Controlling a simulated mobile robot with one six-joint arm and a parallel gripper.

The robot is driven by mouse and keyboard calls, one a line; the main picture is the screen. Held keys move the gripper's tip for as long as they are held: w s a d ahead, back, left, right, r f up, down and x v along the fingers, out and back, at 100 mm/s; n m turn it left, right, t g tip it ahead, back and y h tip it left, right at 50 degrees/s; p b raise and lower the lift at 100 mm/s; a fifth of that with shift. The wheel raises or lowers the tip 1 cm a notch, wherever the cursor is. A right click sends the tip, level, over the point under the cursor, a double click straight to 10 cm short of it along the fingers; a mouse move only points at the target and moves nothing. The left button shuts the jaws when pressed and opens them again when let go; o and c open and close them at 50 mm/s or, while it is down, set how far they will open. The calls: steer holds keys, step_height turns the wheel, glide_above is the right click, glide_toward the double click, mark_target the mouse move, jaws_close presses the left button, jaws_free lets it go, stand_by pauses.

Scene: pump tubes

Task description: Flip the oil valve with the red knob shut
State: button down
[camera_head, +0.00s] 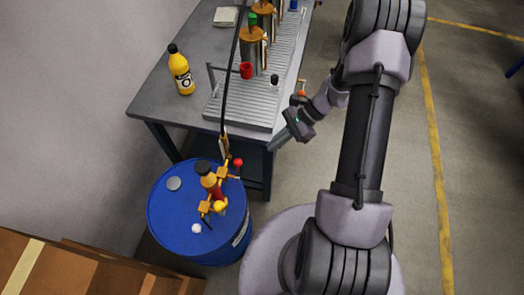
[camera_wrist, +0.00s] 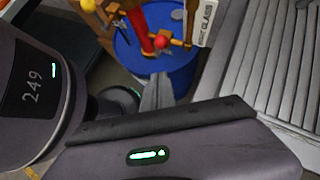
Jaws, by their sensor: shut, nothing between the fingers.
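The valve's red knob (camera_head: 238,162) is on the right side of the pump fitting on top of the blue drum (camera_head: 165,225). It also shows in the wrist view as a red ball (camera_wrist: 162,42) on a brass-coloured fitting, just beyond my fingertips. The pump (camera_head: 208,178) stands upright on the drum with a red body and dark top. My gripper (camera_head: 276,147) is to the right of the red knob, beside the bench's front edge, apart from it. In the wrist view its fingers (camera_wrist: 157,92) are together and hold nothing, pointing toward the drum.
A yellow knob (camera_head: 219,206) and a white knob (camera_head: 196,228) are on the same drum. Cardboard lies lower left.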

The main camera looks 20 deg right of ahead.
steer(key=v, duration=0.4)
steer(key=m+g+h+p, duration=0.4)
steer(key=m+h, duration=0.1)
steer(key=m, duration=0.5)
glide_toward(238, 169)
steer(key=w+d+r, duration=0.3)
steer(key=w+r, duration=0.1)
steer(key=b+x, duration=0.3)
steer(key=x, duration=0.7)
steer(key=shift+d+b, duration=0.25)
steer(key=shift+b, duration=0.05)
